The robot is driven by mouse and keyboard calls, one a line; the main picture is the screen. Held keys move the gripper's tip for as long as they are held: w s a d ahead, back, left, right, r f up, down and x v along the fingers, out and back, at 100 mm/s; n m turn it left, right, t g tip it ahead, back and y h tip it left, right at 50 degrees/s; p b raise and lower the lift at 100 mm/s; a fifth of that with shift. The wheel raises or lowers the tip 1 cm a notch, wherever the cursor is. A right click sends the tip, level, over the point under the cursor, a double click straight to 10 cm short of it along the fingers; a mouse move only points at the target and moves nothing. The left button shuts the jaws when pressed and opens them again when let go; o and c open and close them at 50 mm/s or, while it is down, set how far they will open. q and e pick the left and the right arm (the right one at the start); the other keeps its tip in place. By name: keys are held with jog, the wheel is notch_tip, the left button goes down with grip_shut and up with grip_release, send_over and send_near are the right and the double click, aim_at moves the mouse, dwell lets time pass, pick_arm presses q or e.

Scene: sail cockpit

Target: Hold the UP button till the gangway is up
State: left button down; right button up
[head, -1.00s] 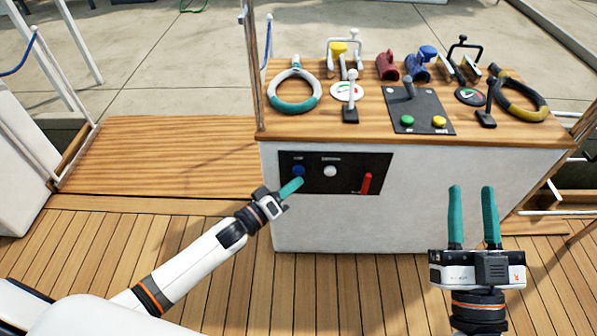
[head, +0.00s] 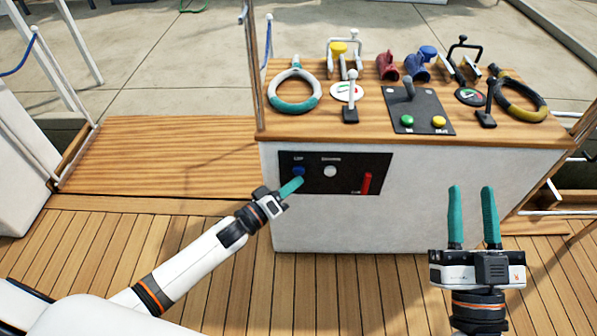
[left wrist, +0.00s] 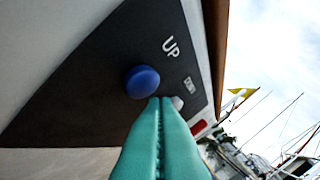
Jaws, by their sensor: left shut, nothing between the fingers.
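The blue UP button (head: 299,171) is on a black panel on the white front of the console. It also shows in the left wrist view (left wrist: 142,82), below the white word UP. My left gripper (head: 299,181) is shut and empty, its teal fingertips at the lower right edge of the button; I cannot tell whether they touch it. The fingers also show in the left wrist view (left wrist: 160,103). A flat wooden platform (head: 165,155), perhaps the gangway, lies left of the console, level with the deck. My right gripper (head: 472,190) is open and empty in front of the console.
The panel also has a white button (head: 330,171) and a red lever (head: 366,183). The console top (head: 300,125) carries a teal-and-white ring (head: 294,92), levers, and a plate with green and yellow buttons (head: 420,110). The planked deck (head: 330,290) in front is clear.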

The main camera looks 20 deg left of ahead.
pick_arm(q)
jog(key=shift+w, duration=0.3)
pick_arm(e)
jog(key=shift+w+f, duration=0.2)
jog(key=shift+f, duration=0.1)
pick_arm(q)
jog(key=shift+w+a, duration=0.25)
jog(key=shift+w, duration=0.25)
pick_arm(e)
jog(key=shift+s+r, duration=0.15)
jog(key=shift+r, duration=0.05)
pick_arm(q)
jog(key=shift+s, duration=0.1)
dwell(6.1)
jog(key=shift+s+d+p, duration=0.3)
jog(key=shift+s+p, duration=0.3)
jog(key=shift+s, duration=0.2)
pick_arm(e)
jog(key=shift+w+d+f+g+h, duration=0.1)
jog(key=shift+w+f+g+h, duration=0.1)
jog(key=shift+f+g, duration=0.45)
jog(key=shift+w+d+f+g+h, duration=0.1)
jog(key=shift+w+f+g+h, duration=0.15)
jog(key=shift+f+g, duration=0.4)
jog(key=shift+w+f+g+h, duration=0.2)
jog(key=shift+f+g, duration=0.2)
jog(key=shift+f, duration=0.5)
